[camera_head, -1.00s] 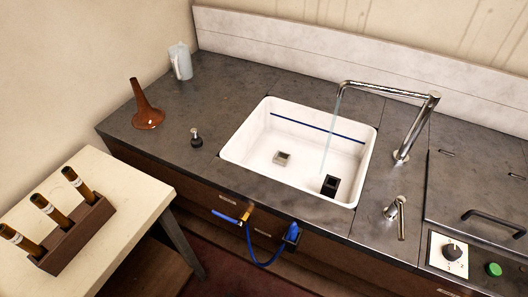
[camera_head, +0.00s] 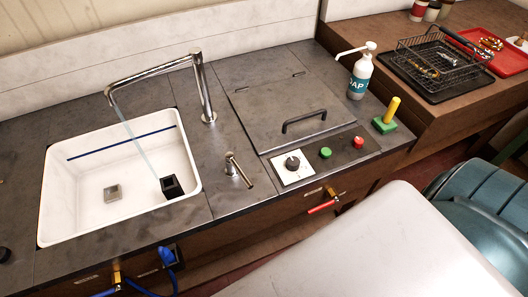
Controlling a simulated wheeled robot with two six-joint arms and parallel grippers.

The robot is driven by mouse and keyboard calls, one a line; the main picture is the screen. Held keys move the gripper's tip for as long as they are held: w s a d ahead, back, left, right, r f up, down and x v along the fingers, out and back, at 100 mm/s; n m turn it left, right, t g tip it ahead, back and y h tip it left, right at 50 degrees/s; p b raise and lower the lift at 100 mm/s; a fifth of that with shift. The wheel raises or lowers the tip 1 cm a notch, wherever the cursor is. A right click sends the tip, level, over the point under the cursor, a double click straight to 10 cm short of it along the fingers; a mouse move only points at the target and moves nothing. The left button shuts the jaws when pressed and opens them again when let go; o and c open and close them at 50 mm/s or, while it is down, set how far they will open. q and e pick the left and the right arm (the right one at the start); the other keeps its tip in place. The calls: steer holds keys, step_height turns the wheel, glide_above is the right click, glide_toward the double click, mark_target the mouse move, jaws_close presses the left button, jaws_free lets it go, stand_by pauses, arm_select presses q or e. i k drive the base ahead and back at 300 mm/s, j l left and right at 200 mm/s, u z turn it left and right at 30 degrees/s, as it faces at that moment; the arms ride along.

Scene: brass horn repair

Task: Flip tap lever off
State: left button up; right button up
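The tap (camera_head: 203,88) is a chrome spout at the back right of the white sink (camera_head: 98,218). A thin stream of water (camera_head: 137,140) runs from its end down into the sink. The tap lever (camera_head: 238,170) is a short chrome post with a handle on the grey counter, right of the sink and in front of the spout. Neither of my grippers shows in the head view.
A hatch with a black handle (camera_head: 304,121) lies right of the lever. In front are a dial (camera_head: 292,164), a green button (camera_head: 325,153) and a red button (camera_head: 358,142). A soap bottle (camera_head: 360,77) and wire basket (camera_head: 433,60) stand right. A large pale surface (camera_head: 370,250) fills the front.

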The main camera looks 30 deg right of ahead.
mark_target(229, 156)
steer(key=i+z, duration=0.1)
steer(key=z, duration=0.3)
steer(key=i+z, duration=0.15)
steer(key=z, duration=0.2)
